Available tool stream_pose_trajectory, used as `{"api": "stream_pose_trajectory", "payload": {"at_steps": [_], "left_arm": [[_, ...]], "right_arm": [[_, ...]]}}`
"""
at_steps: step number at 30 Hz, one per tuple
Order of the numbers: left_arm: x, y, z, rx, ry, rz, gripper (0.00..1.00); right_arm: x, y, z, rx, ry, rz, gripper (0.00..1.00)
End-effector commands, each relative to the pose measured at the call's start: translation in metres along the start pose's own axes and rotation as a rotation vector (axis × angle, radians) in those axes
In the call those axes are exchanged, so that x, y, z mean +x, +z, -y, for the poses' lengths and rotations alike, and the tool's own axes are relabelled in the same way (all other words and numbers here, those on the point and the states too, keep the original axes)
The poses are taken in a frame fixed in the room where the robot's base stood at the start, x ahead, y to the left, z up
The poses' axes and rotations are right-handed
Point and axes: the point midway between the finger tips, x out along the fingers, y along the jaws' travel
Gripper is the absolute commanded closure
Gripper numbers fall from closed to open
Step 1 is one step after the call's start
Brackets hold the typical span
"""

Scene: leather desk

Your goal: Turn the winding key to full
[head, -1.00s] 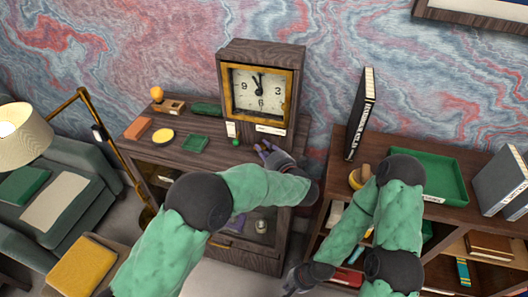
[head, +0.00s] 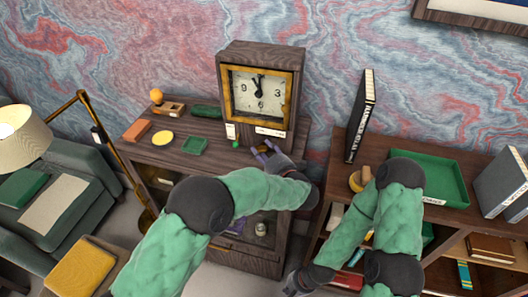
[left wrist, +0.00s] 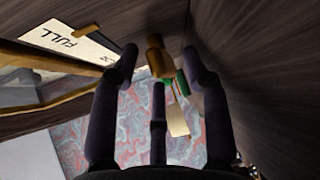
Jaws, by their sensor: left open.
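A dark wooden clock (head: 227,92) with a brass-framed white dial stands on the wooden cabinet. A white label strip (head: 270,132) lies below the dial. In the left wrist view the label (left wrist: 72,44) reads FULL and has a dark pointer bar over it. The brass winding key (left wrist: 155,56) stands between the spread fingers of my left gripper (left wrist: 160,68), with gaps on both sides. In the head view my left gripper (head: 264,152) is open, low before the clock. My right gripper (head: 290,287) is low by the right shelf; its fingers are too unclear to judge.
Small items including an orange block (head: 137,130), a yellow disc (head: 163,137) and a green tray (head: 195,146) lie left of the clock. A tall black book (head: 362,115) and a large green tray (head: 432,172) stand on the right shelf. A lamp (head: 22,137) is far left.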

Motion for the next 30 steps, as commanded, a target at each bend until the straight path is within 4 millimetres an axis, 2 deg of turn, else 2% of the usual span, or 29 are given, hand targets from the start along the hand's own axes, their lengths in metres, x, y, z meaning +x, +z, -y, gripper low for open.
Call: {"api": "stream_pose_trajectory", "payload": {"at_steps": [4, 8, 15, 21, 25, 30], "left_arm": [[-0.006, 0.001, -0.001, -0.001, 0.001, 0.002, 0.54], [-0.023, 0.002, -0.001, 0.0, 0.0, 0.004, 0.54], [-0.071, 0.002, -0.001, 0.0, 0.001, 0.005, 0.54], [-0.103, 0.001, 0.0, 0.0, 0.0, 0.003, 0.54], [-0.115, 0.0, 0.0, 0.001, 0.0, 0.001, 0.54], [-0.12, 0.0, 0.001, 0.001, 0.0, -0.001, 0.54]], "right_arm": [[0.0, 0.0, 0.0, 0.0, 0.0, 0.0, 1.0], [0.0, 0.0, 0.0, 0.0, 0.0, 0.0, 1.0], [0.0, 0.0, 0.0, 0.0, 0.0, 0.0, 1.0], [0.0, 0.0, 0.0, 0.0, 0.0, 0.0, 1.0], [0.0, 0.0, 0.0, 0.0, 0.0, 0.0, 1.0], [0.0, 0.0, 0.0, 0.0, 0.0, 0.0, 1.0]]}}
